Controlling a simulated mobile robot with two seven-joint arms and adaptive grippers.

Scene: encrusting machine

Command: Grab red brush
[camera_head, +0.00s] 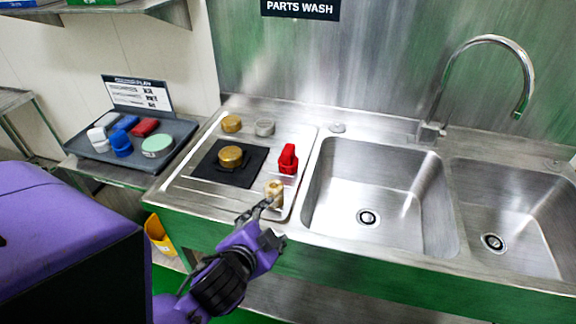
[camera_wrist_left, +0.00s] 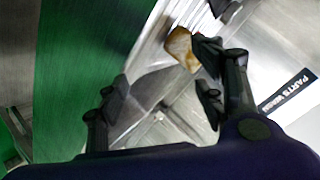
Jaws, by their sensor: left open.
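A red upright object (camera_head: 288,160), which looks like the red brush, stands on the drainboard (camera_head: 205,198) left of the sinks. Another red item (camera_head: 145,127) lies in the grey tray at the left. My left gripper (camera_head: 262,207) is at the drainboard's front edge, below and left of the upright red object and apart from it. A tan, brass-like piece (camera_head: 274,188) is right by its fingertips. In the left wrist view my left gripper (camera_wrist_left: 160,92) is open, with the tan piece (camera_wrist_left: 180,48) near one finger; contact is unclear. My right gripper is not in view.
A black mat (camera_head: 228,176) holds a brass round part (camera_head: 230,156). Two more round parts (camera_head: 232,123) sit behind it. The grey tray (camera_head: 182,135) holds white, blue and green items. The sink basin (camera_head: 375,165) and faucet (camera_head: 520,75) are to the right.

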